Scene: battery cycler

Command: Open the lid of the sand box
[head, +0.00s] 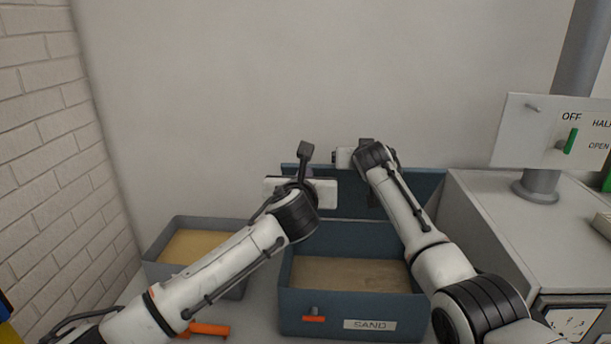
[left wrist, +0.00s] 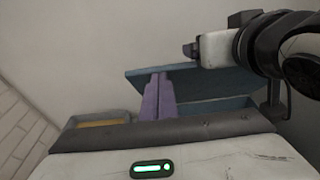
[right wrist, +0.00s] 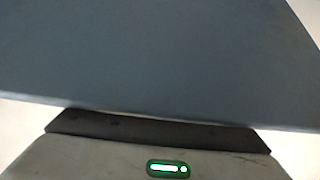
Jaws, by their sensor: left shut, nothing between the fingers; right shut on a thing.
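The blue sand box (head: 400,312) stands on the bench, labelled SAND, with brown sand (head: 350,274) inside. Its lid (head: 425,186) is raised at the back, leaving the box open. The lid also shows in the left wrist view (left wrist: 210,84) and fills most of the right wrist view (right wrist: 160,55). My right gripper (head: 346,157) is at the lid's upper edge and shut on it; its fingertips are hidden. My left gripper (head: 302,180) is in front of the lid's left part. Its purple fingers (left wrist: 157,96) are shut and empty.
A grey box (head: 160,262) with yellow contents stands to the left. An orange handle (head: 208,329) lies in front of it, and an orange latch (head: 314,318) is on the sand box front. A grey cabinet (head: 500,220) stands to the right; the wall is close behind.

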